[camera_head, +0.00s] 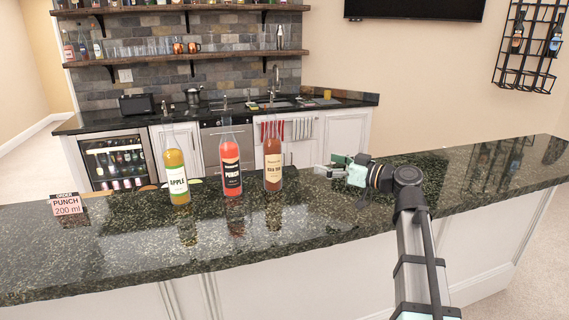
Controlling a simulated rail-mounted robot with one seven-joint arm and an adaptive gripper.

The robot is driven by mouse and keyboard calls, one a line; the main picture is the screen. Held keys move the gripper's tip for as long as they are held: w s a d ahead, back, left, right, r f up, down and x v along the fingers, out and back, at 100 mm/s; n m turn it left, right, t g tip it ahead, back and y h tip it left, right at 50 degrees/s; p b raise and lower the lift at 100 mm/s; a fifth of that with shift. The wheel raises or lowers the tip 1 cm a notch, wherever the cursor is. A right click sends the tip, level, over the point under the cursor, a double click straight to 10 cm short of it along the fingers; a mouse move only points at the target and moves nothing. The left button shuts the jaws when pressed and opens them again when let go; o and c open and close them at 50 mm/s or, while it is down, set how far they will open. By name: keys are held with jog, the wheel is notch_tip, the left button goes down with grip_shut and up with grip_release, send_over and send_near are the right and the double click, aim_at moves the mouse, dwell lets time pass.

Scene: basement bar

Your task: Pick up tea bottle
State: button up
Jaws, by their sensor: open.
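The tea bottle (272,165) stands upright on the dark granite counter (330,222), the rightmost of three bottles. It holds a brown-red drink and has a pale label whose text is too small to read surely. My gripper (322,170) is to the right of it, low over the counter, with its fingers pointing left toward the bottle. The gripper is open and empty, with a gap between its fingertips and the bottle.
A red punch bottle (231,165) stands just left of the tea bottle, and a yellow apple bottle (176,170) farther left. An order card (67,205) reading "PUNCH 200 ml" is at the far left. The counter right of my arm is clear.

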aim_at(280, 150)
jog(key=shift+n+y, duration=0.3)
jog(key=shift+n, duration=0.1)
jog(key=p+x, duration=0.1)
jog(key=x, duration=0.3)
jog(key=p+x, duration=0.1)
jog(key=x, duration=0.3)
jog(key=s+p+x, duration=0.1)
jog(key=x, duration=0.3)
jog(key=shift+a+r+p, duration=0.3)
jog(key=shift+r+p, duration=0.05)
jog(key=shift+p, duration=0.05)
jog(key=shift+w+a+f, duration=0.15)
jog(key=shift+w+a, duration=0.2)
jog(key=shift+a, duration=0.25)
jog(key=shift+w+a+r+p, duration=0.2)
jog(key=shift+w+a+p, duration=0.2)
jog(key=shift+p, duration=0.2)
jog(key=p+x, duration=0.2)
jog(key=x, duration=0.1)
jog(key=shift+w+a, duration=0.1)
jog(key=shift+a, duration=0.1)
jog(key=shift+w+a+f, duration=0.1)
jog(key=shift+w+a, duration=0.05)
jog(key=shift+a, duration=0.15)
grip_shut()
